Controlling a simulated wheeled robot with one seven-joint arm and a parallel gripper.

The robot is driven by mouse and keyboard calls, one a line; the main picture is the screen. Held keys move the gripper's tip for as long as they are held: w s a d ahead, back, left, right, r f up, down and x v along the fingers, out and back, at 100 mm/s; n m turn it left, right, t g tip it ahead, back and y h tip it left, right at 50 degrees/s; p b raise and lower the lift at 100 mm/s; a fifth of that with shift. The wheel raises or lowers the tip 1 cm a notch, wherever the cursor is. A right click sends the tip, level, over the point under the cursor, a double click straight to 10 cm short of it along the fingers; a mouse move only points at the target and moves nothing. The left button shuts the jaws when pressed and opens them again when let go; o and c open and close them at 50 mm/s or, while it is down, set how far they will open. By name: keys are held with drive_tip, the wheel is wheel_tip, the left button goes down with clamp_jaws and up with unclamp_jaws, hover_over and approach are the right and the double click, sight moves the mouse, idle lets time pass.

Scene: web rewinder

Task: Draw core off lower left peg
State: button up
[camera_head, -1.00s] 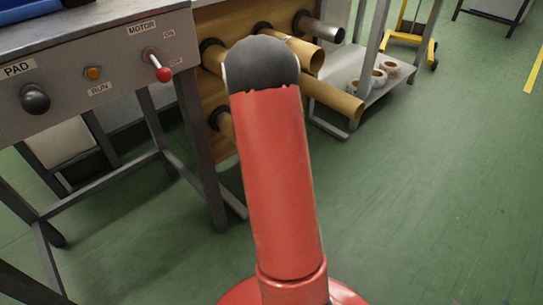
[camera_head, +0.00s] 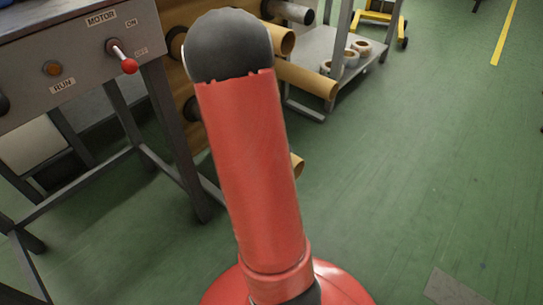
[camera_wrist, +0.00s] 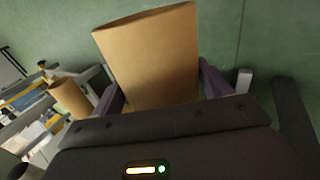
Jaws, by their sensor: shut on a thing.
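My gripper (camera_wrist: 160,90) is shut on a brown cardboard core (camera_wrist: 150,50), with one finger on each side of it in the wrist view. The core's far end stands out over green floor. In the head view my red arm hides the gripper and most of the core; a short tan tube end (camera_head: 298,167) shows just right of the arm, seemingly the same core. The lower left peg's dark flange (camera_head: 192,108) shows beside my arm on the wooden board; the peg itself is hidden.
Other cores (camera_head: 308,80) stick out from the board behind my arm. A grey shelf cart (camera_head: 325,55) with tape rolls stands beyond. The control bench (camera_head: 75,60) with a red-knobbed lever (camera_head: 128,66) is at left. Green floor (camera_head: 410,150) at right is mostly clear.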

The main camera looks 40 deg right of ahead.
drive_tip(key=s, duration=0.9)
drive_tip(key=shift+s+d, duration=0.15)
drive_tip(key=shift+d, duration=0.2)
